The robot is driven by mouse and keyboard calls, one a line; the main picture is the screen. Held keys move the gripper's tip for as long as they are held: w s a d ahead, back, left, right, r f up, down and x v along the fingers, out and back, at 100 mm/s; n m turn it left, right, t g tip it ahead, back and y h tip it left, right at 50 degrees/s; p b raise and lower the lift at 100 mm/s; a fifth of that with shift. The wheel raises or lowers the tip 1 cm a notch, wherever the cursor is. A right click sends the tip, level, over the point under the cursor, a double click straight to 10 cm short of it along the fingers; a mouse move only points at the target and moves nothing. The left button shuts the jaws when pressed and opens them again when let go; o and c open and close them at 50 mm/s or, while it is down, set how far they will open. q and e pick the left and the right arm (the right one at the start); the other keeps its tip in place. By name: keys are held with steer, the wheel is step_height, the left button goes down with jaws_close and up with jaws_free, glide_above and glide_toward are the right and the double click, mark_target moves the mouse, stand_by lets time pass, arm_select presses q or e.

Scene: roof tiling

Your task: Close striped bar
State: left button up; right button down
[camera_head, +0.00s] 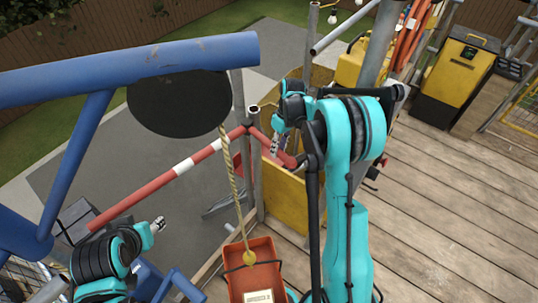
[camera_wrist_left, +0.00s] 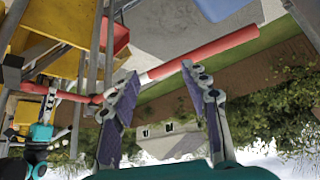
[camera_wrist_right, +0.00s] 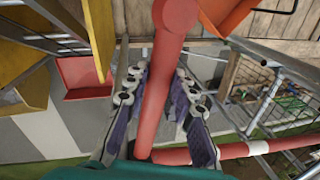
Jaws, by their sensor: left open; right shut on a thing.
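The striped bar (camera_head: 160,182), red with white bands, runs diagonally across the opening at the scaffold's edge. At its right end a short red bar section (camera_head: 288,160) meets it at an angle near a post. My right gripper (camera_head: 275,146) is at that section. In the right wrist view my right gripper (camera_wrist_right: 158,100) is shut on the red section (camera_wrist_right: 162,60), with the striped bar (camera_wrist_right: 230,151) below. My left gripper (camera_head: 158,224) is open and empty below the striped bar. In the left wrist view the striped bar (camera_wrist_left: 215,51) shows beyond its open fingers (camera_wrist_left: 168,95).
A blue hoist beam (camera_head: 130,70) with a black disc crosses the upper left. A rope from it holds an orange bucket (camera_head: 254,275) in front of me. A yellow panel (camera_head: 288,195) stands behind.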

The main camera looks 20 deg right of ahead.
steer(key=shift+w+d+n, duration=0.45)
steer(key=shift+d+n, duration=0.1)
steer(key=shift+d, duration=0.25)
steer(key=shift+w+d+n, duration=0.45)
steer(key=shift+d+n, duration=0.1)
steer(key=shift+d, duration=0.2)
steer(key=c, duration=1.3)
jaws_free()
steer(key=shift+w+d, duration=0.1)
steer(key=shift+d, duration=0.05)
steer(key=shift+o, duration=0.2)
step_height(320, 180, up, 12)
steer(key=w+d, duration=0.1)
steer(key=d, duration=0.1)
steer(key=shift+w, duration=0.15)
steer(key=shift+f, duration=0.15)
